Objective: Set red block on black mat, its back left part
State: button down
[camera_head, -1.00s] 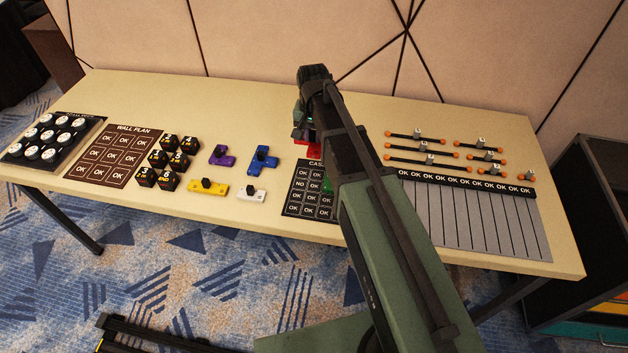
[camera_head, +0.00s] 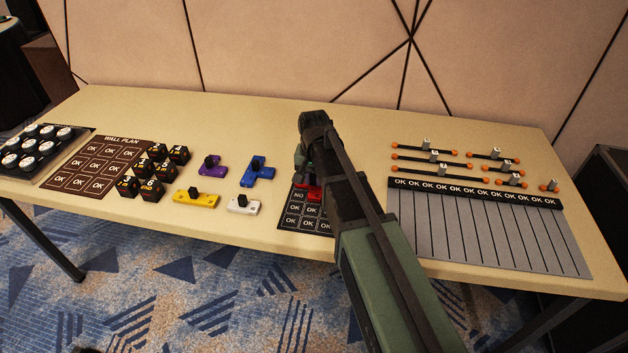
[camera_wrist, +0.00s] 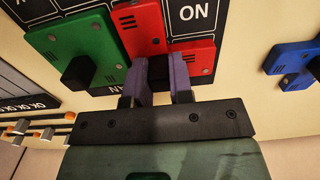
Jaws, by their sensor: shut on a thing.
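The red block (camera_wrist: 195,58) is L-shaped and sits between the purple fingers of my gripper (camera_wrist: 160,82), which is shut on it. It lies over the black mat (camera_wrist: 205,18), covering cells in its back left part beside a "NO" cell. I cannot tell if it touches the mat. In the head view the red block (camera_head: 314,194) shows below my wrist, and the mat (camera_head: 284,219) is partly hidden by my arm. A green block (camera_wrist: 95,38) with a black knob lies on the mat beside the red one in the wrist view; my arm hides it in the head view.
The blue block (camera_head: 257,171), white block (camera_head: 243,205), purple block (camera_head: 212,166) and yellow block (camera_head: 196,198) lie left of the mat. A grey striped board (camera_head: 480,228) and rods with orange ends (camera_head: 425,157) are at right. Table between blue block and mat is clear.

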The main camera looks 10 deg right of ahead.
aim_at(314, 176)
jog(key=c, duration=1)
grip_release()
jog(key=shift+f, duration=0.15)
notch_tip(314, 176, up, 13)
jog(key=p, duration=1.3)
jog(key=s+n, duration=0.1)
jog(key=s, duration=0.5)
jog(key=s+n, duration=0.2)
jog(key=s, duration=0.4)
jog(key=s+n, duration=0.2)
jog(key=s, duration=0.4)
jog(key=shift+s+f+b, duration=0.25)
jog(key=shift+f+b, duration=0.1)
jog(key=shift+b, duration=0.05)
